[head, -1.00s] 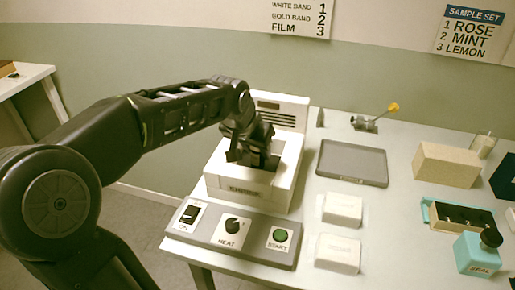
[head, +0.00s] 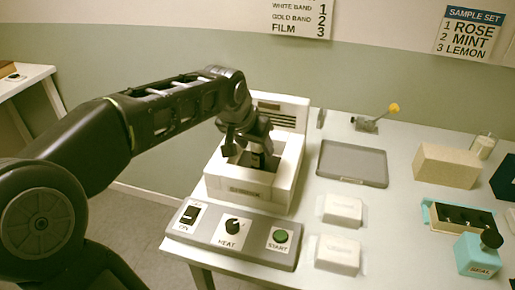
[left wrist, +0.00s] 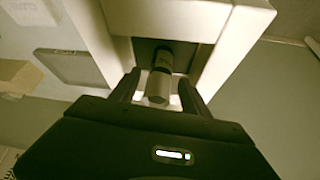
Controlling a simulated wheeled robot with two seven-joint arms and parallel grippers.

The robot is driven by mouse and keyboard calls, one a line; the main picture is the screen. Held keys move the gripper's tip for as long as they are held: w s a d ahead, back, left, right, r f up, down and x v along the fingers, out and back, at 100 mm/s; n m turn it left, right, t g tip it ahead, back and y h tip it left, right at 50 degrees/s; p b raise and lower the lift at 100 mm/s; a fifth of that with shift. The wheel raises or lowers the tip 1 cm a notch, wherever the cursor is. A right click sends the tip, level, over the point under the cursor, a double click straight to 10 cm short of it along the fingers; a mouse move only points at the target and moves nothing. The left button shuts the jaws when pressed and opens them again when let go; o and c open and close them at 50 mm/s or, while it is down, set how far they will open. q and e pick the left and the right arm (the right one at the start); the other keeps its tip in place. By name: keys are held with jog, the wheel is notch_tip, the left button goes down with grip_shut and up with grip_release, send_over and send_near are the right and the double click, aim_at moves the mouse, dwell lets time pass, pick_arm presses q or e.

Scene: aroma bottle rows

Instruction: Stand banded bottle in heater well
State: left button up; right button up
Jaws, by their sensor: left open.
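The white box-shaped heater (head: 285,181) stands at the left of the table, with an open square well in its top. My left gripper (head: 246,155) is over and partly inside this well. In the left wrist view the gripper (left wrist: 157,90) is open, with one finger on each side of a small dark bottle (left wrist: 159,80) with a grey end. The bottle is inside the heater's walls (left wrist: 232,30). I cannot tell whether its base touches the well floor. Its band is not clear. In the head view the gripper mostly hides it. My right gripper is not in view.
A control panel (head: 200,231) with switch, knob and green button lies before the heater. Right of it are two white blocks (head: 343,210), a grey tray (head: 352,163), a tan box (head: 447,166), a teal rack (head: 428,214) and a teal sealer (head: 477,257).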

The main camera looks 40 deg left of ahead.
pick_arm(q)
jog(key=v, duration=0.9)
dwell(0.5)
